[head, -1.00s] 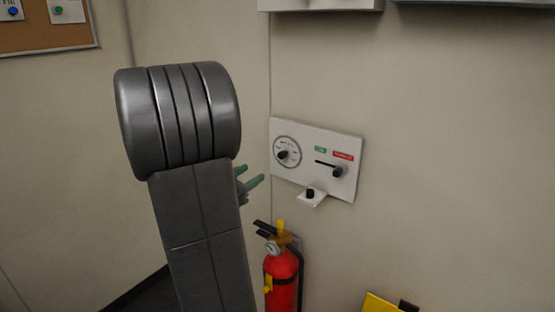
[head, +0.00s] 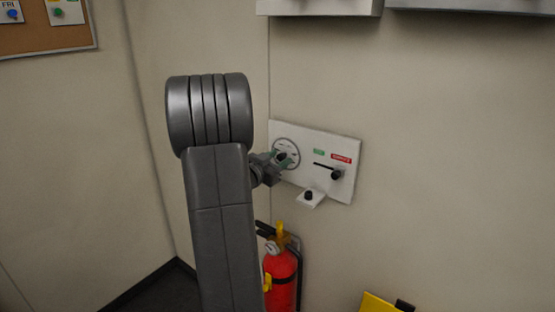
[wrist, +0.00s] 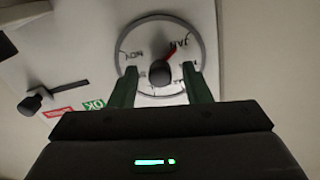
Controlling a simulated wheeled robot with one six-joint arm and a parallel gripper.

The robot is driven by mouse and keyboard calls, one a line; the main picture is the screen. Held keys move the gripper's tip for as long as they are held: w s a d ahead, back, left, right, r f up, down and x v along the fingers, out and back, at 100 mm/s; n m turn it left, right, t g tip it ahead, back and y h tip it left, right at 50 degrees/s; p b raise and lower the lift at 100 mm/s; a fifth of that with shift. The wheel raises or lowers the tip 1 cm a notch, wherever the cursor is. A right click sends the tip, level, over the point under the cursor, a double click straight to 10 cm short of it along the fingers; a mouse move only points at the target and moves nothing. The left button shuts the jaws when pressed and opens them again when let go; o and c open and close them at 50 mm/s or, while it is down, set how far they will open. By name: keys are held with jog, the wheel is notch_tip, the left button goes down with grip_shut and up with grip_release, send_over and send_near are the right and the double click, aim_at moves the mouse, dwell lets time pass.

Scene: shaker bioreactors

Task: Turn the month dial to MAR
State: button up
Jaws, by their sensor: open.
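The month dial (head: 287,147) is a round white face with a grey ring on the white wall panel (head: 342,190). It also shows in the wrist view (wrist: 138,40). A black knob (wrist: 160,74) sits at its centre, and its red pointer (wrist: 169,54) points toward the JAN label (wrist: 184,41). Other labels are partly hidden or too small to read. My gripper (wrist: 162,76) is open, with one green finger on each side of the knob. Contact with the knob cannot be told. In the head view my gripper (head: 281,157) partly covers the dial.
Right of the dial are a black slider knob (head: 337,174), a green label (head: 319,152) and a red label (head: 341,158). A small bracket with a black knob (head: 309,195) juts out below. A red fire extinguisher (head: 281,275) stands underneath.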

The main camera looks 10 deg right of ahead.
grip_shut()
jog(key=shift+f+m+b, duration=0.1)
jog(key=shift+m+b, duration=0.2)
jog(key=shift+b, duration=0.05)
jog(key=m+b, duration=0.3)
jog(key=shift+f, duration=0.1)
jog(key=m+b, duration=0.4)
jog(key=m, duration=0.2)
dwell(0.5)
grip_release()
